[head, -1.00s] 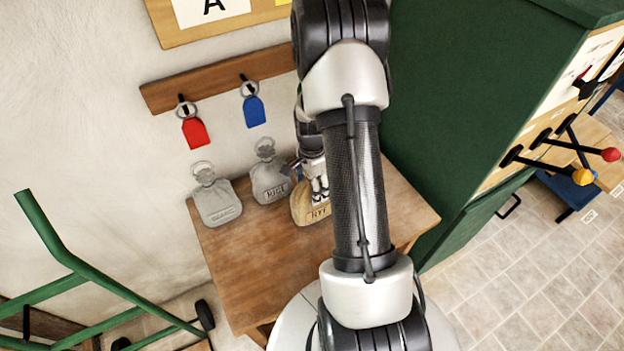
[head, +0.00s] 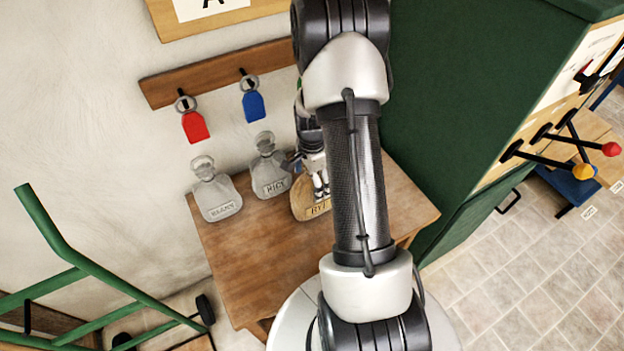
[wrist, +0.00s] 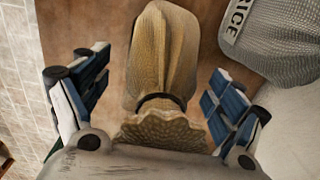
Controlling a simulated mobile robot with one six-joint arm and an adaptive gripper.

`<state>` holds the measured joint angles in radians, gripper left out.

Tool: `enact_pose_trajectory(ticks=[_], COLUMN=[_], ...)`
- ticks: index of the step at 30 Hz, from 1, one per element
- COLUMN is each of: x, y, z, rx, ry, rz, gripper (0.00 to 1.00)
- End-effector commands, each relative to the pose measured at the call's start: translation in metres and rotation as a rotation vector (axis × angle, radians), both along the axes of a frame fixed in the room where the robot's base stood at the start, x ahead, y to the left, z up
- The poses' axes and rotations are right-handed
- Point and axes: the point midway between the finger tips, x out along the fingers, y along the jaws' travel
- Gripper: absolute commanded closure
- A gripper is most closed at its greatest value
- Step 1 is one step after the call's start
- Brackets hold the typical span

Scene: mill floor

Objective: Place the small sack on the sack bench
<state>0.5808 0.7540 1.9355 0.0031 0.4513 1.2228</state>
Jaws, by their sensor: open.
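Three small sacks stand on a wooden table (head: 260,265) against the wall. The tan sack (head: 303,200), its label reading something like RYE, is partly hidden behind my arm and gripper. It also shows in the wrist view (wrist: 163,60), with its tied neck and ruffled top between my fingers. My gripper (head: 320,190) is open, one finger on each side of the tan sack's neck, with gaps on both sides. The grey RICE sack (head: 268,175) stands just left of it and shows in the wrist view (wrist: 275,40). Another grey sack (head: 215,195) stands farther left.
A red tag (head: 194,127) and a blue tag (head: 253,106) hang on a wooden rail above the table. A green cabinet (head: 455,110) with levers stands close on the right. A green hand truck (head: 75,265) is at the lower left. The table's front is clear.

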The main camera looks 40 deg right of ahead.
Motion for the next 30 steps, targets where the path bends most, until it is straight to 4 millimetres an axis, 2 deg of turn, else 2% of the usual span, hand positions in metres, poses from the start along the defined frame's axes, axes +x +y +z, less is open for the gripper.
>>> enact_pose_trajectory(ticks=[5,16,21,24,27,29,30], x=[0.001,0.001,0.0,0.0,0.002,0.004,0.004], y=[-0.001,-0.001,-0.001,0.0,0.008,0.019,0.03], z=[0.013,0.091,0.114,0.122,0.138,0.156,0.171], rx=[-0.002,-0.002,-0.002,-0.001,-0.009,-0.019,-0.029], ry=[-0.003,-0.003,-0.003,-0.001,-0.013,-0.028,-0.042], rz=[0.0,0.0,0.0,0.003,0.05,0.12,0.183], gripper=[0.12,0.12,0.12,0.12,0.12,0.12,0.12])
